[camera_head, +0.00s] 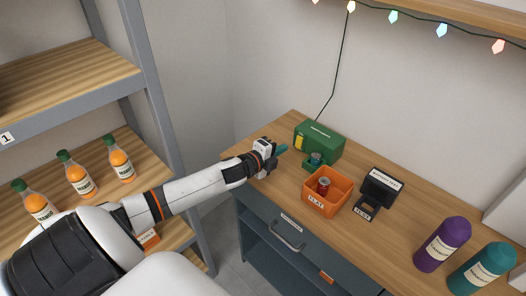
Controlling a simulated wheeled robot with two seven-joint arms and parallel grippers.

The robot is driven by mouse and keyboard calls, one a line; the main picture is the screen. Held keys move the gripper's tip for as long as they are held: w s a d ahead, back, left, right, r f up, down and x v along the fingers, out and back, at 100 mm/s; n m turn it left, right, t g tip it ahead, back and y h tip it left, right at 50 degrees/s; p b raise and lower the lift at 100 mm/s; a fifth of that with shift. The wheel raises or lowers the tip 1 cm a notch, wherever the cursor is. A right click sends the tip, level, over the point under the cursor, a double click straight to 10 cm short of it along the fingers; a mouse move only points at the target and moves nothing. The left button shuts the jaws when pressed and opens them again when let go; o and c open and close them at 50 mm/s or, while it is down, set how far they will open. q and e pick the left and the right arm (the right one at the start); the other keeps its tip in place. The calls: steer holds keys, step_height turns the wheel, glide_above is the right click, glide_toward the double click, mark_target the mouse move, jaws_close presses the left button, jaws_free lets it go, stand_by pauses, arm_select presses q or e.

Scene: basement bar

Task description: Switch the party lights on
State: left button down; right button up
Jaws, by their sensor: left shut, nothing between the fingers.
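A string of party lights (442,30) with coloured bulbs hangs along the wall shelf at the top right. I cannot tell whether the bulbs are lit. Its dark cord (333,88) runs down to a green box (325,146) at the back of the wooden counter. My right gripper is out of view.
An orange bin (320,208) with a red can (323,186) stands on the counter (398,236), beside a black labelled device (382,187). Purple (443,245) and teal (482,268) bottles stand at right. Orange bottles (120,160) stand on the left shelves. A drawer handle (288,238) sticks out.

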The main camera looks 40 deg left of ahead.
arm_select(q)
steer(key=shift+s+a, duration=0.2)
steer(key=shift+s, duration=0.25)
steer(key=shift+r+b+v, duration=0.2)
steer(key=shift+b+v, duration=0.15)
steer(key=shift+v, duration=0.8)
steer(key=s+r, duration=0.2)
steer(key=shift+s+a, duration=0.1)
steer(key=shift+s, duration=0.25)
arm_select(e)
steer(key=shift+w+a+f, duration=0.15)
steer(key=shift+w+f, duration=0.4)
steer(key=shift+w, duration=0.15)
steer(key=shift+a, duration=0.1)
arm_select(q)
steer(key=shift+f, duration=0.1)
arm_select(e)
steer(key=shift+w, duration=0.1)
